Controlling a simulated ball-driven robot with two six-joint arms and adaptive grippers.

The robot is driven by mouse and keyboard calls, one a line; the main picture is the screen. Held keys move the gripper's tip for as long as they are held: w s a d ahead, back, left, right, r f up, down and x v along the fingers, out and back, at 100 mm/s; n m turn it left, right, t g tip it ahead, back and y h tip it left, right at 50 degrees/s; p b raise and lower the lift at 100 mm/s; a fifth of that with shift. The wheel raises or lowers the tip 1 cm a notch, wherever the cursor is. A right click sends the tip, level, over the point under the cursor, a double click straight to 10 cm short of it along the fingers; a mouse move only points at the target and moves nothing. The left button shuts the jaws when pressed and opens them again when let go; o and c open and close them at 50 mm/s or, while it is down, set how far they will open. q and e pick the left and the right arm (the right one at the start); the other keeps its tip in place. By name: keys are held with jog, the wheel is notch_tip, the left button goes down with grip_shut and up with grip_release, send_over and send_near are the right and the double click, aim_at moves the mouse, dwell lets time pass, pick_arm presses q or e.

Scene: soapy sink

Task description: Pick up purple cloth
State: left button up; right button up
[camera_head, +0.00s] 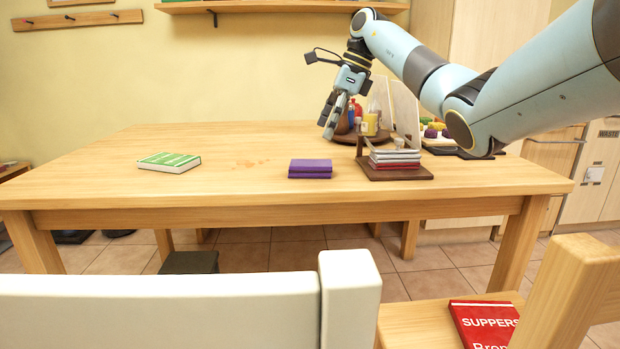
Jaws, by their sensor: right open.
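The purple cloth (310,169) lies folded on the wooden table (110,185), near the middle of its front half. My right gripper (331,119) hangs over the table, above and a little to the right of the cloth and apart from it. Its fingers point down and it is open, with nothing seen between them. My left gripper does not show in this view.
A stack of folded napkins (395,158) on a wooden holder stands just right of the cloth. Behind it are bottles and a yellow jar (369,124) on a round tray. A green book (169,162) lies left. Chairs (160,310) stand in front.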

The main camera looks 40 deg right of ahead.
aim_at(313, 162)
jog(key=x, duration=0.4)
jog(key=shift+f+b, duration=0.15)
jog(key=shift+b, duration=0.25)
jog(key=b+x, duration=0.1)
jog(key=x, duration=0.3)
jog(key=shift+w+f, duration=0.15)
jog(key=shift+w, duration=0.1)
jog(key=shift+w+a+f+b, duration=0.1)
jog(key=shift+a+f+b, duration=0.05)
jog(key=shift+f+b, duration=0.2)
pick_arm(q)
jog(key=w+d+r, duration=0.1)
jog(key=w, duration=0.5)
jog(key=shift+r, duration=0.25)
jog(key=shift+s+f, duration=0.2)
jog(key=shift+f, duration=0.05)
pick_arm(e)
jog(key=shift+f, duration=0.25)
jog(key=shift+c, duration=0.2)
jog(key=shift+a, duration=0.1)
jog(key=c, duration=1.1)
